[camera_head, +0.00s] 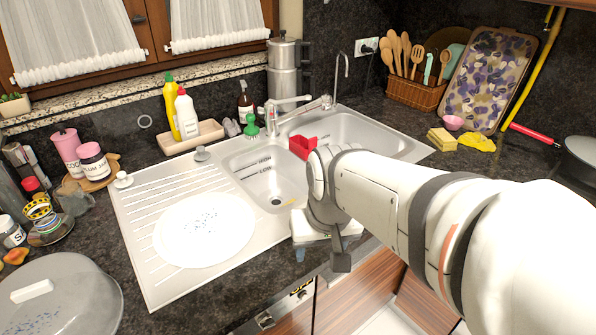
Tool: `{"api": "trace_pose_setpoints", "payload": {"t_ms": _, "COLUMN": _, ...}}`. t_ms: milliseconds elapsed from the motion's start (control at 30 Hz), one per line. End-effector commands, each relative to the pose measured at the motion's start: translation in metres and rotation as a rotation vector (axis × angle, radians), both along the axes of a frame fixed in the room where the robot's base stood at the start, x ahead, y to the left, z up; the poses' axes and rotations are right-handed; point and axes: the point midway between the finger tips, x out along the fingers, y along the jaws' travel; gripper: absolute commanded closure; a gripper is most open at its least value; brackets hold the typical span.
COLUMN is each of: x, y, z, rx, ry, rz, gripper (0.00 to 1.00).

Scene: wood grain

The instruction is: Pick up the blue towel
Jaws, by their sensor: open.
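I cannot make out a blue towel in this view. My white arm covers much of the counter's front right and could hide it. My gripper (326,248) hangs at the front edge of the sink, partly hidden behind my wrist. Its white body has two blue-grey tips that stand apart, and I see nothing held between them.
A steel sink (268,174) with a red container (303,148) lies behind my gripper. A white plate (204,228) lies on the drainboard. Bottles and jars crowd the left.

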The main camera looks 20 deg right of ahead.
Motion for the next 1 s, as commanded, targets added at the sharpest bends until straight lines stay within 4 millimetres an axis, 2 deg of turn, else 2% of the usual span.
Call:
{"api": "trace_pose_setpoints", "payload": {"t_ms": 33, "x": 0.015, "y": -0.01, "z": 0.002, "rx": 0.013, "ry": 0.018, "rz": -0.082, "gripper": 0.4}}
{"api": "trace_pose_setpoints", "payload": {"t_ms": 167, "x": 0.06, "y": -0.036, "z": 0.005, "rx": 0.051, "ry": 0.066, "rz": -0.349, "gripper": 0.29}}
{"api": "trace_pose_setpoints", "payload": {"t_ms": 333, "x": 0.117, "y": -0.079, "z": -0.004, "rx": 0.094, "ry": 0.124, "rz": -0.716, "gripper": 0.15}}
{"api": "trace_pose_setpoints", "payload": {"t_ms": 500, "x": 0.156, "y": -0.118, "z": -0.021, "rx": 0.119, "ry": 0.163, "rz": -0.996, "gripper": 0.15}}
{"api": "trace_pose_setpoints", "payload": {"t_ms": 700, "x": 0.174, "y": -0.14, "z": -0.034, "rx": 0.13, "ry": 0.183, "rz": -1.149, "gripper": 0.15}}
{"api": "trace_pose_setpoints", "payload": {"t_ms": 1000, "x": 0.175, "y": -0.141, "z": -0.065, "rx": 0.13, "ry": 0.186, "rz": -1.165, "gripper": 0.15}}
